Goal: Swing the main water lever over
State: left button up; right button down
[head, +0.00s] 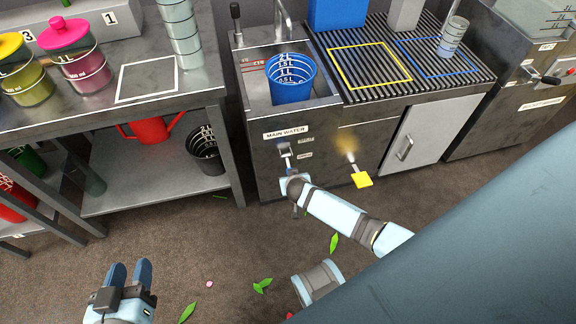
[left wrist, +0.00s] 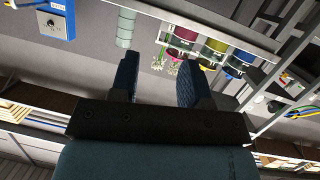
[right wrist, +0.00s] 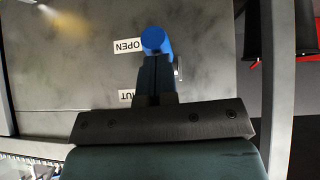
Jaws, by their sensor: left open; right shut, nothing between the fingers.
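The main water lever (head: 285,151) is on the front of the sink cabinet, below the MAIN WATER label (head: 285,133). In the right wrist view its round blue end (right wrist: 155,41) shows just beyond my fingertips, level with the OPEN label (right wrist: 128,46). The SHUT label (right wrist: 127,96) is beside my fingers, and the rest of the lever is mostly hidden. My right gripper (head: 289,172) is shut and empty, its tips (right wrist: 155,62) at the blue end; I cannot tell if they touch. My left gripper (head: 130,272) is open and empty, low at the left.
A blue bucket (head: 291,80) stands in the sink above.

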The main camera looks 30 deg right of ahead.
pick_arm(q)
jog(key=shift+w+d+r+t+h+b, duration=0.15)
jog(key=shift+d+r+t+h+b, duration=0.1)
jog(key=shift+r, duration=0.3)
jog(key=shift+w+d+r+t+h+b, duration=0.1)
jog(key=shift+d+r+t+h+b, duration=0.15)
jog(key=shift+r, duration=0.35)
jog(key=shift+w+d+r+t+h+b, duration=0.1)
jog(key=shift+w+r+t+h, duration=0.15)
jog(key=shift+r, duration=0.3)
pick_arm(e)
jog(key=shift+f, duration=1.3)
pick_arm(q)
jog(key=shift+s, duration=0.1)
jog(key=shift+f, duration=0.1)
